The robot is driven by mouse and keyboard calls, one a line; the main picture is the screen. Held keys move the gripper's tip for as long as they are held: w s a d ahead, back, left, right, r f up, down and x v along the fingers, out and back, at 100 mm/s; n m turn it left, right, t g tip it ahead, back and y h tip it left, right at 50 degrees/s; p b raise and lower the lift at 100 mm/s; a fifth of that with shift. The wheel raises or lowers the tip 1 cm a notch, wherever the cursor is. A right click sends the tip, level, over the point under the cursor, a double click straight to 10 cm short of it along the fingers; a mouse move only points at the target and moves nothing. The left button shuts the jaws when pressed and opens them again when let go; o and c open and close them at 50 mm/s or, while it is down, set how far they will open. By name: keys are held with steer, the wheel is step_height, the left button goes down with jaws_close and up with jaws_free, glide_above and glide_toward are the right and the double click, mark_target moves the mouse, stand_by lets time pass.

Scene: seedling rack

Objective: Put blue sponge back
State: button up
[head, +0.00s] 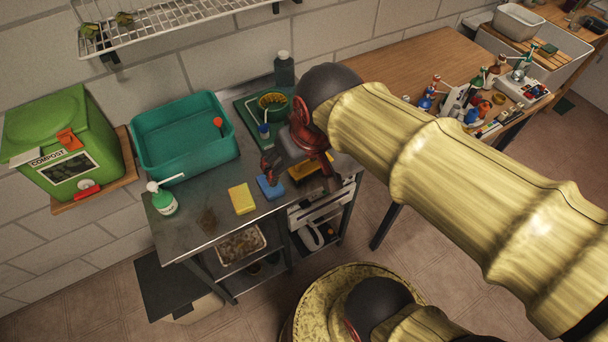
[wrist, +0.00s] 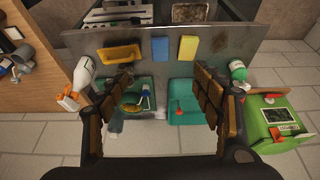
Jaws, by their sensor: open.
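The blue sponge (head: 269,187) lies flat on the metal bench (head: 190,228) near its front edge, just right of the yellow sponge (head: 242,198). In the wrist view the blue sponge (wrist: 160,50) lies between the yellow sponge (wrist: 188,47) and a shallow yellow tray (wrist: 120,54). The tray (head: 305,168) is partly hidden by my gripper in the head view; it looks empty in the wrist view. My gripper (head: 298,168) is open and empty above the bench, beyond the blue sponge and apart from it. Its fingers (wrist: 165,98) spread wide in the wrist view.
A teal basin (head: 185,172) stands at the bench's back left, with a green-white spray bottle (head: 162,198) in front. A green tray (head: 247,130) with a scrubber and brush, and a dark bottle (head: 284,68), stand behind. A dark smudge (head: 208,221) marks the front left.

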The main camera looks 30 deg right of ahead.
steer(key=shift+t, duration=0.5)
steer(key=shift+s+r, duration=0.2)
steer(key=shift+s, duration=1)
steer(key=shift+s+r, duration=0.15)
steer(key=shift+s, duration=1)
